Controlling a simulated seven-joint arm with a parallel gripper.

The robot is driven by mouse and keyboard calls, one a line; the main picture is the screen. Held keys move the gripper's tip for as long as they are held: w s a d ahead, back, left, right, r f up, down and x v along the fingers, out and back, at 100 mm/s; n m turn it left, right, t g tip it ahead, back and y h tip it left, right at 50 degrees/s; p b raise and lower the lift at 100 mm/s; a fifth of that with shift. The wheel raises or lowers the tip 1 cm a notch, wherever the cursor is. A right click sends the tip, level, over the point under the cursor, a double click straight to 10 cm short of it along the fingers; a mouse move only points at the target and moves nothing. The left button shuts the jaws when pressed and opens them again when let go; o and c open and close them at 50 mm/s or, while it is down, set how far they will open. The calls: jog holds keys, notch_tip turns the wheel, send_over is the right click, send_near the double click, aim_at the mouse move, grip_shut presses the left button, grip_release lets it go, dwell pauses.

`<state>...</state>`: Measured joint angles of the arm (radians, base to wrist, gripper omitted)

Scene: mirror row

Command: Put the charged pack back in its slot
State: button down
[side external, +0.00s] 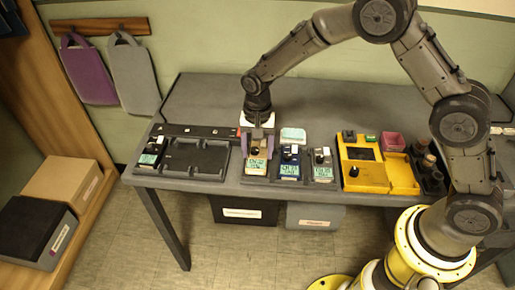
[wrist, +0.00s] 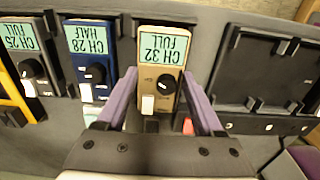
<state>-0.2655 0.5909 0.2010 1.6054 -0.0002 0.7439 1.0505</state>
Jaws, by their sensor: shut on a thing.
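My gripper (wrist: 163,92) has its purple fingers on both sides of a tan pack (wrist: 160,65) whose screen reads CH 32 FULL, and is shut on it. A blue pack (wrist: 88,60) reads CH 28 HALF. A grey pack (wrist: 32,68) reads CH 25 FULL.
A pale block (side external: 293,135) is behind the blue pack. The neighbouring blue pack is close to my gripper. The table (side external: 230,100) is clear at the back.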

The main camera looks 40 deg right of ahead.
jog(key=shift+f, duration=0.7)
dwell(0.3)
grip_release()
jog(key=shift+r, duration=0.1)
notch_tip(320, 180, up, 14)
dwell(0.5)
